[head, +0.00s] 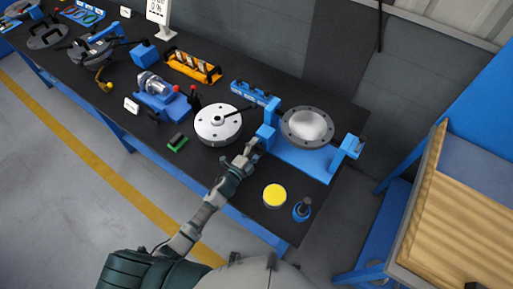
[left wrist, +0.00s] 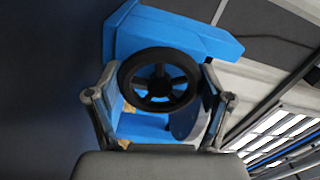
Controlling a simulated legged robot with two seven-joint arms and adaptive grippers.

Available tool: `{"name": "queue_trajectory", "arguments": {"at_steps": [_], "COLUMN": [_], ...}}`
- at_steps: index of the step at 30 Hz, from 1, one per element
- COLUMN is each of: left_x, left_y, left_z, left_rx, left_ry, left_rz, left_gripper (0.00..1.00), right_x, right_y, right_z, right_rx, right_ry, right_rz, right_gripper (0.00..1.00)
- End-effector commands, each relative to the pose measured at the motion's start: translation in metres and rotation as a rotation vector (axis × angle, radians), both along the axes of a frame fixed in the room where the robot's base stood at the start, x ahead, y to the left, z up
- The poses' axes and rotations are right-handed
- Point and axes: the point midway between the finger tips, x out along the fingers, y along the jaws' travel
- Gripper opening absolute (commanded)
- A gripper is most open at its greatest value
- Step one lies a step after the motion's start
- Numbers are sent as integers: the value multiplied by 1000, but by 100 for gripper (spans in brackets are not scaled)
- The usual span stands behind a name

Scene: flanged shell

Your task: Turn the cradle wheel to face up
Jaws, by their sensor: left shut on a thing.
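The blue cradle (head: 303,157) stands at the right end of the bench and holds a grey flanged shell (head: 309,125) between its two uprights. The shell's round rim with bolt holes faces the head camera, showing a pale centre. My left gripper (head: 251,147) is at the cradle's left upright. In the left wrist view, the black spoked cradle wheel (left wrist: 158,101) sits between the two fingers of my left gripper (left wrist: 160,84), which is shut on its rim. The wheel is mostly hidden by the gripper in the head view. My right gripper is not in view.
A white round flange (head: 218,125) stands left of the gripper. A yellow-topped puck (head: 274,195) and a blue bottle-like item (head: 302,208) stand near the bench's front edge. A blue tool rack (head: 253,93) lies behind.

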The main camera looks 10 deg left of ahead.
Motion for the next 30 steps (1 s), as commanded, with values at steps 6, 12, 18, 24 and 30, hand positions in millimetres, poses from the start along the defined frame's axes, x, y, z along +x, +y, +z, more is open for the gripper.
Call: {"name": "queue_trajectory", "arguments": {"at_steps": [6, 12, 18, 24, 30], "left_x": [1, 1, 0, 0, -16], "left_y": [3, 3, 2, 1, 7], "left_z": [-1, -1, -1, -1, -3], "left_rx": [-7, -5, -5, -5, -3], "left_ry": [5, 6, 5, 5, 7], "left_rz": [6, 5, 3, 2, 2], "left_gripper": [45, 45, 100, 100, 100], "right_x": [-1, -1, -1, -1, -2], "right_y": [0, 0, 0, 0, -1], "right_z": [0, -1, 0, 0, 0], "right_rx": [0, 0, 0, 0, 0], "right_ry": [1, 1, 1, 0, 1], "right_rz": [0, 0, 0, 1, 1], "right_gripper": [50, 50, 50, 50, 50]}}
